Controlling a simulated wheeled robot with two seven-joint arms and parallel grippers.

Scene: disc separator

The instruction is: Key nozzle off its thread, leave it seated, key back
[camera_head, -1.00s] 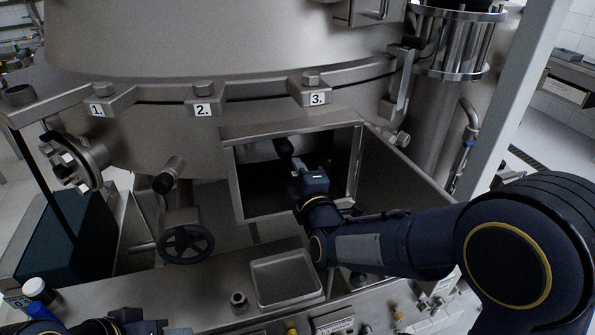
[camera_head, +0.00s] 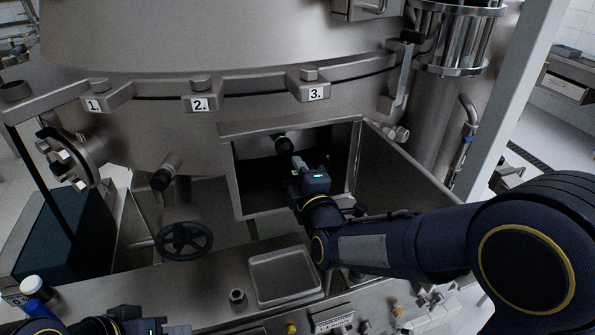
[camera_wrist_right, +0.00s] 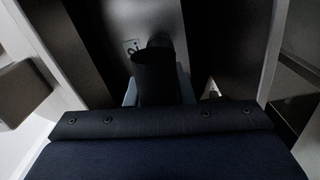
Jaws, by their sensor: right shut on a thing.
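My right gripper (camera_head: 298,163) reaches into the square opening in the machine. In the right wrist view its fingers are shut on a dark cylindrical thing, which I take to be the key (camera_wrist_right: 155,78); its far end is hard to make out. In the head view a dark round end (camera_head: 283,145) shows just beyond the fingertips; I cannot tell whether it is part of the key or of the nozzle. The nozzle and its thread are not clearly visible. My left gripper (camera_head: 178,330) is at the bottom edge, mostly cut off.
The opening has a metal frame (camera_head: 235,180) and an open door panel (camera_head: 400,180) on its right. A shallow metal tray (camera_head: 284,299) and a small round fitting (camera_head: 237,299) are on the ledge below. A handwheel (camera_head: 184,241) is to the left.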

